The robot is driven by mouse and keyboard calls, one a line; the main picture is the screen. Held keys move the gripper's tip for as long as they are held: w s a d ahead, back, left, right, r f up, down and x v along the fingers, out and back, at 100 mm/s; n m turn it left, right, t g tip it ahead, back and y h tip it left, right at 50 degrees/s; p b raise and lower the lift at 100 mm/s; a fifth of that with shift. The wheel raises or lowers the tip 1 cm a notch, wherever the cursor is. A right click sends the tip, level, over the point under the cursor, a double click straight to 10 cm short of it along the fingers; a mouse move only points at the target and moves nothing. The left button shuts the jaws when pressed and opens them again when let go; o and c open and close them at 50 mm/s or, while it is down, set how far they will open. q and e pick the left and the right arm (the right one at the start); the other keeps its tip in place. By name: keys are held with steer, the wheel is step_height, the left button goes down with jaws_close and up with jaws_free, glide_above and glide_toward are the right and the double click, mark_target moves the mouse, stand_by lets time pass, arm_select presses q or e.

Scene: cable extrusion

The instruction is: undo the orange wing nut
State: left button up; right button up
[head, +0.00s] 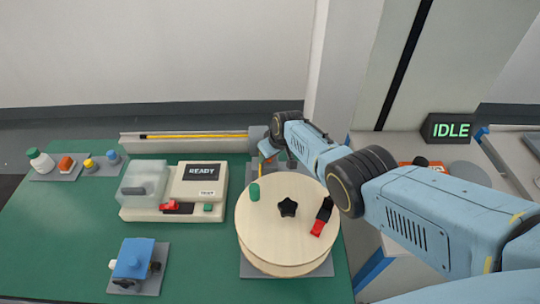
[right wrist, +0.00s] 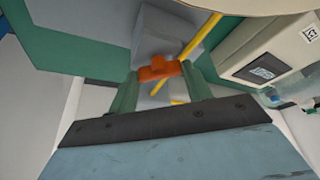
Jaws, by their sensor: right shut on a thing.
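The orange wing nut (right wrist: 158,68) shows in the right wrist view, between the green fingertips of my right gripper (right wrist: 160,75). The gripper is shut on it. A yellow rod or cable (right wrist: 198,38) runs beside the nut, in front of a grey block. In the head view my right gripper (head: 266,157) is at the right end of the grey trough, just behind the round wooden reel; the nut is mostly hidden there by the wrist. My left gripper is not in view.
The wooden reel (head: 265,220) stands close in front of the gripper. The grey trough (head: 190,143) holds a yellow cable. A beige machine reading READY (head: 203,172) is to the left. A blue device (head: 133,258) is at front left. A sign reads IDLE (head: 450,130).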

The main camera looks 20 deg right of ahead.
steer(key=shift+d+f+n+y+b, duration=0.15)
steer(key=shift+n+y+b, duration=0.25)
steer(key=shift+n+b, duration=0.45)
steer(key=n+g+b, duration=0.1)
steer(key=n+b, duration=0.2)
steer(key=b, duration=0.1)
steer(key=n+g+y+b, duration=0.1)
steer(key=n+b, duration=0.3)
steer(key=shift+w+d+f+n+y+b, duration=0.1)
steer(key=shift+w+n+y+b, duration=0.1)
steer(key=shift+n+y+b, duration=0.1)
steer(key=shift+n+g+b, duration=0.5)
steer(key=shift+n+b, duration=0.25)
steer(key=shift+b, duration=0.25)
steer(key=shift+r, duration=0.2)
steer(key=o, duration=1)
steer(key=shift+r, duration=0.15)
